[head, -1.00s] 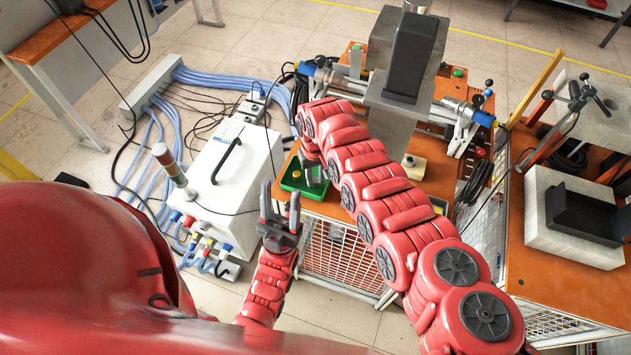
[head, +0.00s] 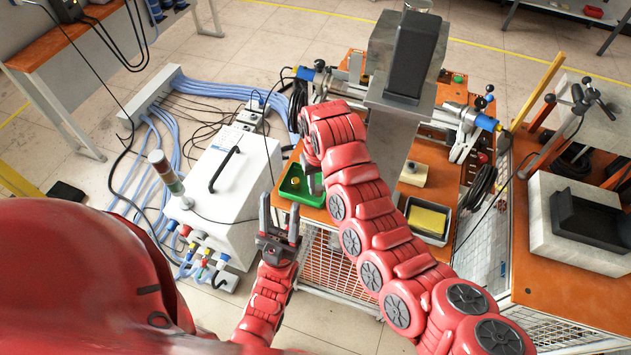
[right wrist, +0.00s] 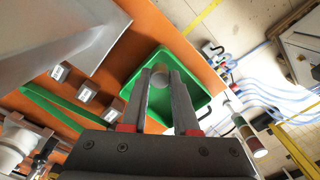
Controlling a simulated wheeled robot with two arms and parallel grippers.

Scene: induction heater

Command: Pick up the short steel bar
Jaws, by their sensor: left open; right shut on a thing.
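My right gripper (right wrist: 162,95) is shut on the short steel bar (right wrist: 160,78), whose round grey end shows between the fingers in the right wrist view. The bar is over a green tray (right wrist: 206,101); I cannot tell if it is clear of the tray floor. In the head view the right gripper (head: 313,183) is partly hidden by my right arm, at the right side of the green tray (head: 286,193). My left gripper (head: 278,212) is open and empty, pointing up in front of the bench, below the tray in the picture.
A white power unit (head: 232,180) with blue hoses stands at the left. A grey metal block with a black box (head: 411,55) rises behind my right arm. A tray with a yellow sponge (head: 427,221) lies right of that arm. Another orange-topped bench (head: 555,270) is at the right.

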